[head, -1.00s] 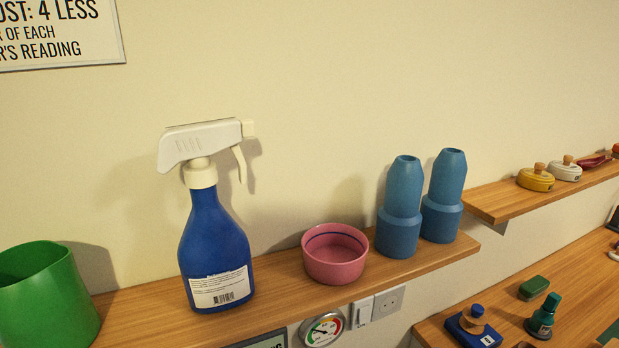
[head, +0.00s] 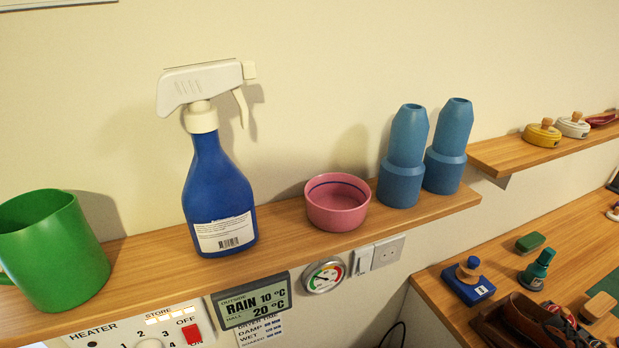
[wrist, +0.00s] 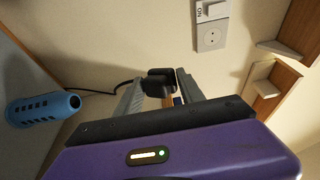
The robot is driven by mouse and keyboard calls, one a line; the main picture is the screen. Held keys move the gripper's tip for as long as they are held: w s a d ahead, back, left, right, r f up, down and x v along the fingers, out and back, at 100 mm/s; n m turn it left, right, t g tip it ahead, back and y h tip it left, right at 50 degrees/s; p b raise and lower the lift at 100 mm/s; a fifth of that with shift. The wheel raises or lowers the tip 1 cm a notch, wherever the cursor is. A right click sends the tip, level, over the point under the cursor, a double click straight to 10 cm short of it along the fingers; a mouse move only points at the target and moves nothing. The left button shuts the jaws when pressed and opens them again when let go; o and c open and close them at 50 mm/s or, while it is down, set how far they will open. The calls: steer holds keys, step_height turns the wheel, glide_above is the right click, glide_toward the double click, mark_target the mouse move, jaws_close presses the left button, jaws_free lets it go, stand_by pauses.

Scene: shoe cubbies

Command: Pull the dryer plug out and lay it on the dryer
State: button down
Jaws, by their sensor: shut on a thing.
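In the wrist view, my gripper (wrist: 160,92) is shut on a black plug (wrist: 160,78). A black cable (wrist: 100,91) runs from the plug to the left. The plug is apart from the wall socket (wrist: 210,38), whose face is bare; the socket also shows bare in the head view (head: 388,251). A blue rounded body with dark slots (wrist: 43,108) lies at the left of the wrist view, near the cable; it looks like the dryer, but only part of it shows. My gripper is not in the head view.
The shelf holds a green mug (head: 50,250), a blue spray bottle (head: 218,195), a pink bowl (head: 337,204) and two blue nozzles (head: 405,160). A heater panel (head: 125,333), display (head: 253,301) and gauge (head: 324,275) sit below. A lower right-hand bench (head: 440,295) carries several small items.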

steer(key=shift+m+h, duration=0.6)
steer(key=shift+h, duration=0.3)
steer(key=shift+s+a+f, duration=0.35)
steer(key=shift+s+f, duration=0.3)
steer(key=shift+f, duration=0.15)
steer(key=shift+s+a+f, duration=0.35)
steer(key=shift+s+f, duration=0.3)
steer(key=shift+f, duration=0.1)
steer(key=c, duration=0.6)
jaws_free()
steer(key=shift+c, duration=0.2)
steer(key=shift+s, duration=0.1)
steer(key=s+b, duration=0.2)
steer(key=s, duration=0.5)
steer(key=shift+s, duration=0.3)
